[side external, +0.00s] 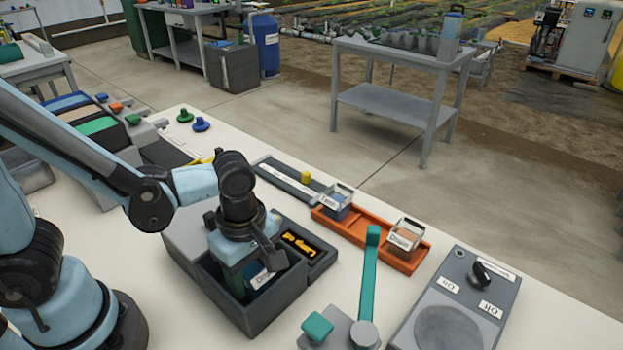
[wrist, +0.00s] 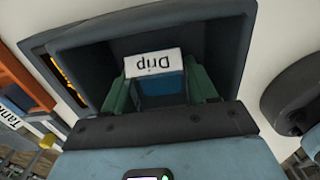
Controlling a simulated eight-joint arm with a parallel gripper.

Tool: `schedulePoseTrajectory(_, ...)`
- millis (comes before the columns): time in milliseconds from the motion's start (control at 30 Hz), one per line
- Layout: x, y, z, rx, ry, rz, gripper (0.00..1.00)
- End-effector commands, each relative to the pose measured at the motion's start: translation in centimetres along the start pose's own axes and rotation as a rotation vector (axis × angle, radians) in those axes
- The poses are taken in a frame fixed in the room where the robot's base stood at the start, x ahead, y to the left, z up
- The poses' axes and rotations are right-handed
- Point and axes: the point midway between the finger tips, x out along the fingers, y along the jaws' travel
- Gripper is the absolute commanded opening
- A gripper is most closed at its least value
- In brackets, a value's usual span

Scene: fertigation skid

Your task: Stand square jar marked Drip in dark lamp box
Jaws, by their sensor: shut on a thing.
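The square jar marked Drip (wrist: 161,87) has a white label and blue contents. In the side external view its label (side external: 262,279) shows inside the dark box (side external: 262,322), partly hidden by my gripper. The box's dark walls surround the jar in the wrist view (wrist: 226,60). My gripper (side external: 246,275) points down into the box's large compartment and is shut on the jar. Its green fingers flank the jar in the wrist view (wrist: 161,96). The jar looks about upright. I cannot tell whether its base touches the box floor.
A smaller compartment with a yellow item (side external: 301,245) adjoins the box. Behind is an orange tray (side external: 372,238) with two labelled square jars (side external: 338,198) (side external: 405,235). A teal lever (side external: 370,275) and a grey switch panel (side external: 455,305) stand to the right.

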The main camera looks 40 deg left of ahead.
Motion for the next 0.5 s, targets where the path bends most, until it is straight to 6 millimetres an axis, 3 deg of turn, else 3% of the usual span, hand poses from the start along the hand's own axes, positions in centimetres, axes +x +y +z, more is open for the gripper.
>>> schedulePoseTrajectory(167, 0.0, 0.0, 0.0, 0.0, 0.0, 0.0, 0.24)
schedulePoseTrajectory(200, 0.0, 0.0, 0.0, 0.0, 0.0, 0.0, 0.59)
schedulePoseTrajectory(400, -0.01, 0.0, 0.0, 0.0, 0.0, 0.0, 0.87)
schedulePoseTrajectory(500, -0.01, 0.0, 0.0, 0.0, 0.0, 0.0, 0.87)
